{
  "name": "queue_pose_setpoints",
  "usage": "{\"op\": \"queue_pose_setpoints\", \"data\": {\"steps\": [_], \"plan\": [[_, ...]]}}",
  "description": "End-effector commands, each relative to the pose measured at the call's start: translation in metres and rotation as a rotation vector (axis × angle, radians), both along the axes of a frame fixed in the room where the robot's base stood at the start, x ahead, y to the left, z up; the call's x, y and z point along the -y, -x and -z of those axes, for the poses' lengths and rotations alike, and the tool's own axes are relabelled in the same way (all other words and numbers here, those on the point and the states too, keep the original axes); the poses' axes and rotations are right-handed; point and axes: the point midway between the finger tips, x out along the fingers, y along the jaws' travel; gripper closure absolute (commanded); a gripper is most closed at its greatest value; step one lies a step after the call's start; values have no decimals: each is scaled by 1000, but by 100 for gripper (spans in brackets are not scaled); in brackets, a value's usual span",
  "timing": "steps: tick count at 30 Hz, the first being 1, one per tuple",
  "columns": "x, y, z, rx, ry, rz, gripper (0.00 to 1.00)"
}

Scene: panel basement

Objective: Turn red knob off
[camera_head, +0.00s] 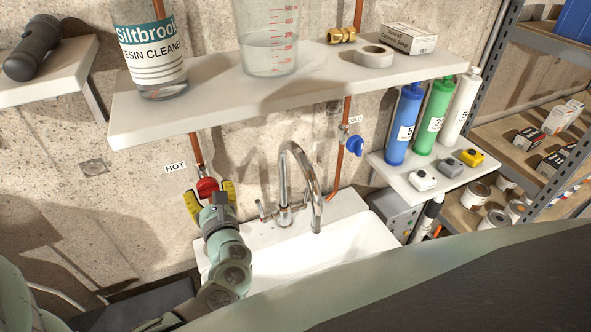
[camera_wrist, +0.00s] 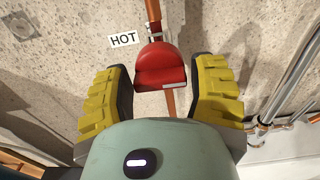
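The red knob (camera_head: 207,187) sits on a copper pipe at the wall, below the shelf and beside the HOT label (camera_head: 175,167). In the wrist view the red knob (camera_wrist: 160,66) is upper middle, ahead of the fingertips, with its broad flat handle crossing the pipe. My gripper (camera_head: 210,199) is open, with its yellow-padded fingers on either side of the knob. The wrist view shows my gripper (camera_wrist: 163,88) with clear gaps between both fingers and the knob. Nothing is held.
A white shelf (camera_head: 200,109) with a resin cleaner bottle (camera_head: 150,45) and a measuring beaker (camera_head: 268,40) overhangs the knob. The faucet (camera_head: 312,185) and sink (camera_head: 310,255) are close on the right. A blue knob (camera_head: 355,146) is on another pipe farther right.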

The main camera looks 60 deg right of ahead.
Motion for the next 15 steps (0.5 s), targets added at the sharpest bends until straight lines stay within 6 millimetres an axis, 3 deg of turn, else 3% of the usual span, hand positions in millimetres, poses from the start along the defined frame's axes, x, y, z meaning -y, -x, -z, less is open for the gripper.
{"op": "queue_pose_setpoints", "data": {"steps": [6,15], "plan": [[0,0,-1,1,2,1,20],[-1,2,-1,2,2,1,20]]}}
